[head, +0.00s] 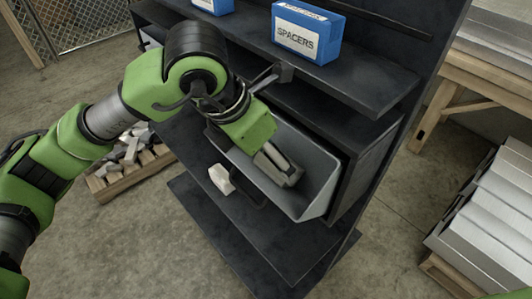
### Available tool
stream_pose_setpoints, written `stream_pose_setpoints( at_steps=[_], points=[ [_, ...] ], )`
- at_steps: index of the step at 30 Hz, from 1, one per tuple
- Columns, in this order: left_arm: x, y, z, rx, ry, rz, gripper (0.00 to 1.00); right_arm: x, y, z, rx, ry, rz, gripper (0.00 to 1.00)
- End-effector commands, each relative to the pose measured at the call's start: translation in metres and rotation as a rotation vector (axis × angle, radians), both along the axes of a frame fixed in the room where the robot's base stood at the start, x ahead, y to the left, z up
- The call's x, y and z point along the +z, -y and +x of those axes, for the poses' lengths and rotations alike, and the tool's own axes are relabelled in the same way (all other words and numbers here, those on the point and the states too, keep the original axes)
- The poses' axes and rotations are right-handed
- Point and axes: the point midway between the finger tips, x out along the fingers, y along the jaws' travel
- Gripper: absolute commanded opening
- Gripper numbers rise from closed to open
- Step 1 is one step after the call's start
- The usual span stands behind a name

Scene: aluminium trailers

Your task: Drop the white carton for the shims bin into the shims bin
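A grey open bin (312,196) sticks out from the dark shelf unit at mid height. I see no label on it, so I cannot tell whether it is the shims bin. My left gripper (283,175) reaches down over this bin's opening, and its fingers are too small and dark to show a gap. A small white carton (221,179) is outside the bin, below and left of it, apart from the gripper. It appears to be on the lower shelf board, slightly tilted. My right gripper is out of view.
A blue box labelled SPACERS (305,34) stands on the upper shelf (352,79), with another blue box (213,5) to its left. A pallet of grey pieces (127,163) lies on the floor at left. Stacked metal sheets (492,222) and a wooden bench (497,55) are at right.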

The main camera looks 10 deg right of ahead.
Motion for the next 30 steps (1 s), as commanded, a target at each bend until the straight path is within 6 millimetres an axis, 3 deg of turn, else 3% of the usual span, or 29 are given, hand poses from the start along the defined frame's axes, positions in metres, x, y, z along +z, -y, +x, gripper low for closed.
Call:
stream_pose_setpoints(
  at_steps=[8, 22, 30],
  points=[
    [0.006, -0.002, -0.001, 0.0, 0.001, 0.0, 0.81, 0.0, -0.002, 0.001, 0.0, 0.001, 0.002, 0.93],
    [0.088, -0.031, -0.021, 0.001, 0.005, -0.002, 0.81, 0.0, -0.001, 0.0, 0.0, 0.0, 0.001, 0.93],
    [0.11, -0.039, -0.027, 0.0, 0.001, -0.001, 0.81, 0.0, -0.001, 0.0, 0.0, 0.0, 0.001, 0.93]
  ],
)
